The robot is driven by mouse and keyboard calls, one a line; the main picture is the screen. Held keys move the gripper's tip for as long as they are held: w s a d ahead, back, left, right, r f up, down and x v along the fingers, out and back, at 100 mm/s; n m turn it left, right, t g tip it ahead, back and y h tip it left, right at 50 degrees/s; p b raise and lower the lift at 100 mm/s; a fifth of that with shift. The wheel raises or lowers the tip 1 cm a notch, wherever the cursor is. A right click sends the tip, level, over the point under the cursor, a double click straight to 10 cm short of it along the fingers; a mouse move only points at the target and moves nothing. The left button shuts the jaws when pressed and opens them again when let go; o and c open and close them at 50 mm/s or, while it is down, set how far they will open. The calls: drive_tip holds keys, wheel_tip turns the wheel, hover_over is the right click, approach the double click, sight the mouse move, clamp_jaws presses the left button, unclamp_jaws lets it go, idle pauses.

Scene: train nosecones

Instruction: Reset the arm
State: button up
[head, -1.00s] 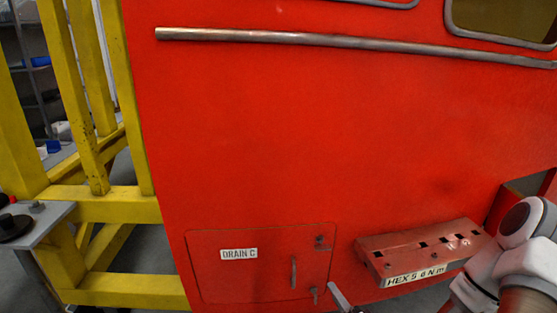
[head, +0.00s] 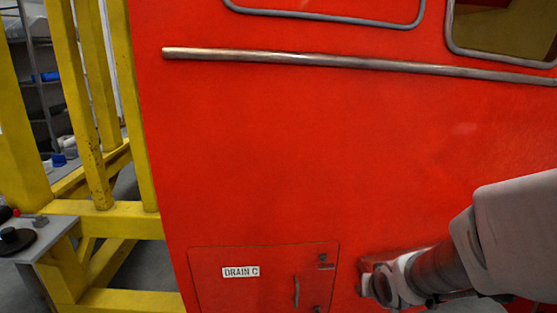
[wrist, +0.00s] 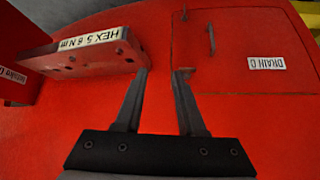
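My gripper (wrist: 162,72) shows in the wrist view, with its two dark fingers apart and nothing between them. Its fingertips point at the red body panel (wrist: 245,125), and the gap to the panel cannot be judged. My arm shows at the lower right of the head view, in front of the red panel (head: 300,160). The gripper itself cannot be made out there.
The wrist view is upside down. It shows a red ledge (wrist: 85,58) labelled HEX beside the left finger and a DRAIN C label (wrist: 266,62) on a hatch. In the head view are the hatch (head: 255,292), a metal rail (head: 350,62) and a yellow frame (head: 105,205).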

drive_tip(key=s+a+r+g, duration=0.1)
drive_tip(key=s+a+r, duration=0.2)
drive_tip(key=s+r, duration=0.3)
drive_tip(key=s+a+r+n+g+y, duration=0.1)
drive_tip(key=s+a+r, duration=0.1)
drive_tip(key=s+r, duration=0.4)
drive_tip(key=s, duration=0.5)
drive_tip(key=shift+a+r+n, duration=0.25)
drive_tip(key=shift+a+n, duration=0.05)
drive_tip(key=shift+a, duration=0.1)
idle(0.5)
drive_tip(key=shift+s, duration=0.1)
